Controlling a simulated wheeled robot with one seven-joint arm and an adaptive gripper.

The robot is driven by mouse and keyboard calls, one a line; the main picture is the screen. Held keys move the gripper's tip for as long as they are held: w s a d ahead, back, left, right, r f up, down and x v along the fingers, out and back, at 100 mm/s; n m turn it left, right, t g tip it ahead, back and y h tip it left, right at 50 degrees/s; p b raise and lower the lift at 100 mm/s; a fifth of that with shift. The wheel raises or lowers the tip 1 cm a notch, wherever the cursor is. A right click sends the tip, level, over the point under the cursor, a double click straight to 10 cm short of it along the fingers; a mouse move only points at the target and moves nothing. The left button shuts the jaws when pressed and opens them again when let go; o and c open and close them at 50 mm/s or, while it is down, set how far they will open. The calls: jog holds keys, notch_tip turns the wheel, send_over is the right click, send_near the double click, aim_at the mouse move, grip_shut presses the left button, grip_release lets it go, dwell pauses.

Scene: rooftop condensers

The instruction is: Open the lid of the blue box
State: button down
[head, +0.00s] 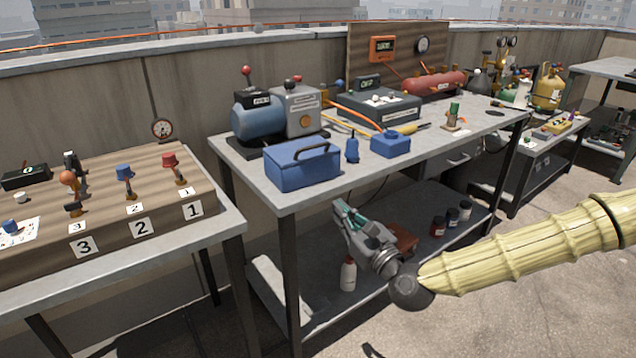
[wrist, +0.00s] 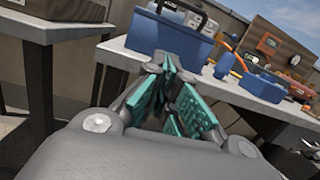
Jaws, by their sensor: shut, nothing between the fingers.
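The blue box (head: 303,172) with a dark handle on its lid stands at the near left corner of the middle workbench. Its lid looks closed. In the wrist view the blue box (wrist: 172,40) is ahead and above, partly hidden by the fingers. My gripper (head: 342,207) is shut and empty, in front of the bench and below the level of its top, apart from the box. Its teal finger pads (wrist: 170,75) show in the wrist view.
The workbench top (head: 350,183) also holds a small blue container (head: 390,145), a blue bottle (head: 352,147) and a compressor (head: 262,118). A lower shelf holds a white bottle (head: 348,273). A second table (head: 150,250) with numbered valves stands at left.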

jog(key=r, duration=0.2)
jog(key=m+b, duration=0.1)
send_near(310, 160)
jog(key=w+a+f, duration=0.2)
jog(key=w, duration=0.1)
jog(key=w+r, duration=0.1)
jog(key=a+r, duration=0.1)
jog(key=shift+w+r+t, duration=0.25)
jog(key=shift+w+t, duration=0.1)
jog(key=shift+t, duration=0.05)
jog(key=shift+w+a+r, duration=0.2)
jog(key=shift+w+r, duration=0.15)
jog(key=shift+r, duration=0.25)
jog(key=shift+r+p, duration=0.45)
jog(key=shift+p, duration=0.15)
